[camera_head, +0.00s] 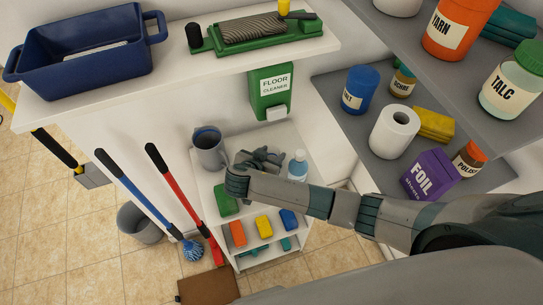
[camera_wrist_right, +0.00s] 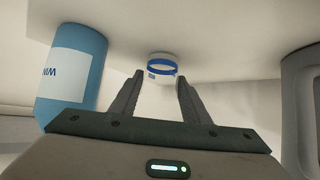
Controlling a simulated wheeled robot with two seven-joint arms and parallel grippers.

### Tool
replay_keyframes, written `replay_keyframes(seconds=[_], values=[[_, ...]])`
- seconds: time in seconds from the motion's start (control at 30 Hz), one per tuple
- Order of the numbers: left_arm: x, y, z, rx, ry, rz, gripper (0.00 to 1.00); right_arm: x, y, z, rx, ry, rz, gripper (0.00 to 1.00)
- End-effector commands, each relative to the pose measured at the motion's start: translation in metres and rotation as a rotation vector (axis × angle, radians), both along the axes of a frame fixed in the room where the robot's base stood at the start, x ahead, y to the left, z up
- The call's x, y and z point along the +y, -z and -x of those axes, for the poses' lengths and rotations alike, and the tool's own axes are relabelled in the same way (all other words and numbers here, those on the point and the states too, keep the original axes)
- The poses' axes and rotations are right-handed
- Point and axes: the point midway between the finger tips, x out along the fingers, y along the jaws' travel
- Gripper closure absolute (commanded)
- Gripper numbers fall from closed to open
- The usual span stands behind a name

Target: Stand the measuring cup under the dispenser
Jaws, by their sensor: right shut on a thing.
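The green floor cleaner dispenser (camera_head: 268,92) hangs on the wall, with a white spout at its lower right. My right gripper (camera_head: 258,157) is over the white stand's top, in front of and below the dispenser. In the right wrist view a small white cup with a blue band (camera_wrist_right: 161,68), apparently the measuring cup, is between the fingertips of my right gripper (camera_wrist_right: 160,78), which is shut on it. The cup is close to the pale stand surface; I cannot tell whether it touches. In the head view my gripper hides it. My left gripper is not in view.
A wall shelf (camera_head: 170,75) holds a blue tub. Grey shelves with jars are at right.

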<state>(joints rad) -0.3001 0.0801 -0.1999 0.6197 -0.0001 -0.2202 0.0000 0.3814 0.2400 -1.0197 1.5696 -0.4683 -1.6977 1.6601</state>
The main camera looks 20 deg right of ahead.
Motion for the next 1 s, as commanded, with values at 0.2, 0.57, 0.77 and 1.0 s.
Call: replay_keyframes(seconds=[0.2, 0.57, 0.77, 1.0], values=[[0.000, 0.000, 0.000, 0.000, 0.000, 0.000, 0.69, 0.000, -0.004, 0.000, -0.001, 0.001, -0.001, 0.82], [0.000, 0.000, 0.000, 0.000, 0.000, 0.000, 0.69, 0.001, -0.043, 0.000, -0.002, 0.001, -0.004, 0.82], [0.000, 0.000, 0.000, 0.000, 0.000, 0.000, 0.69, 0.007, -0.070, 0.006, 0.002, -0.002, -0.004, 0.82], [0.000, 0.000, 0.000, -0.001, 0.000, 0.000, 0.69, 0.046, -0.069, 0.048, 0.004, -0.002, -0.006, 0.82]])
